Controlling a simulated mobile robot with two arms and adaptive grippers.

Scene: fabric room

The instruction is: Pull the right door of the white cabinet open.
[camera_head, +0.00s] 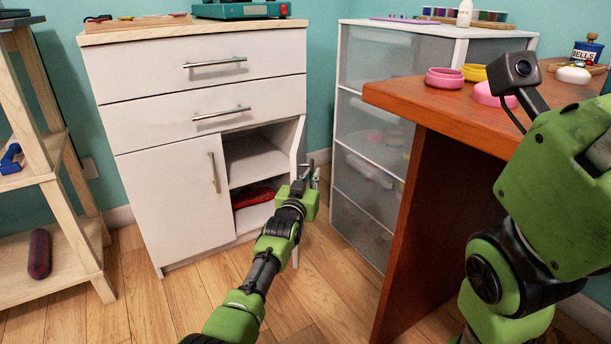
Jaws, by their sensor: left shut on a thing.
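The white cabinet (140,75) stands against the teal wall, with two drawers above and two doors below. Its left door (177,200) is closed. Its right door (298,146) stands open, swung out toward me and seen almost edge-on. My left gripper (311,176) is shut on the right door's handle, on the door's outer side. The handle is mostly hidden by the fingers, and my wrist covers the lower part of the door. Inside the opening are a shelf and a red item (253,197). My right arm fills the right side; its gripper is not visible.
A translucent drawer unit (375,130) stands just right of the open door. A brown desk (440,110) with pink and yellow bowls is nearer on the right. A wooden shelf rack (75,225) stands at the left. The wooden floor before the cabinet is clear.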

